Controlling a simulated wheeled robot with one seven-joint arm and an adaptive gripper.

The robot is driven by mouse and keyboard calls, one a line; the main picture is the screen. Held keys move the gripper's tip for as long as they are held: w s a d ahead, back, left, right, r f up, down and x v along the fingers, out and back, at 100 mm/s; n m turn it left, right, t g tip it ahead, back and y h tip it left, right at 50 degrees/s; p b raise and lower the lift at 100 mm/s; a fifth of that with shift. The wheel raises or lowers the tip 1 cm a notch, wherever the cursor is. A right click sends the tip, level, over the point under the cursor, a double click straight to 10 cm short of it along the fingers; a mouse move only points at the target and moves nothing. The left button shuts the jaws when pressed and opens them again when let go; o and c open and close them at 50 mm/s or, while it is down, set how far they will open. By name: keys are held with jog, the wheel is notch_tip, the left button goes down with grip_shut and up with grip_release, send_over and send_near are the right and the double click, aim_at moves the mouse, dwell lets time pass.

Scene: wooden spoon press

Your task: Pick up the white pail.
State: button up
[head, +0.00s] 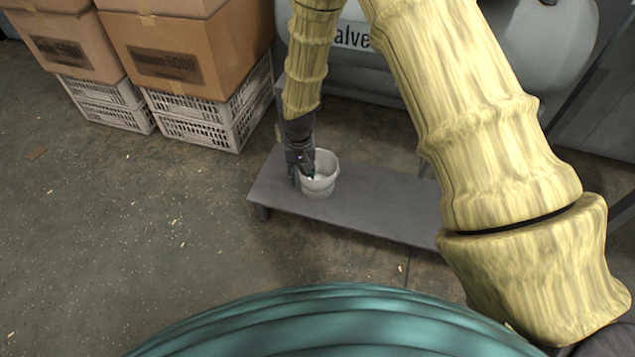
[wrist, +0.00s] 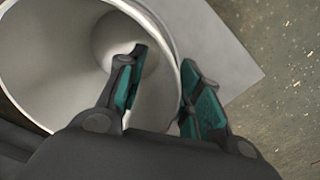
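The white pail (head: 320,184) stands upright on a low grey bench, near its left end. My gripper (head: 302,175) is at the pail's left rim, pointing down. In the wrist view, the pail (wrist: 40,55) fills the upper left, with its mouth open toward the camera. My gripper (wrist: 163,60) straddles the pail's wall there: one finger is inside the pail and the other is outside, close to the rim. The fingers are apart, with a visible gap between the inner finger and the wall. Whether the outer finger touches the pail I cannot tell.
The low grey bench (head: 385,205) has free room right of the pail. Cardboard boxes (head: 185,50) sit on white plastic crates (head: 205,125) at the left. A large grey tank (head: 545,40) stands behind the bench. The floor in front is mostly clear.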

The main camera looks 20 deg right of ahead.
jog(key=shift+f, duration=0.45)
grip_shut()
jog(key=shift+r, duration=0.1)
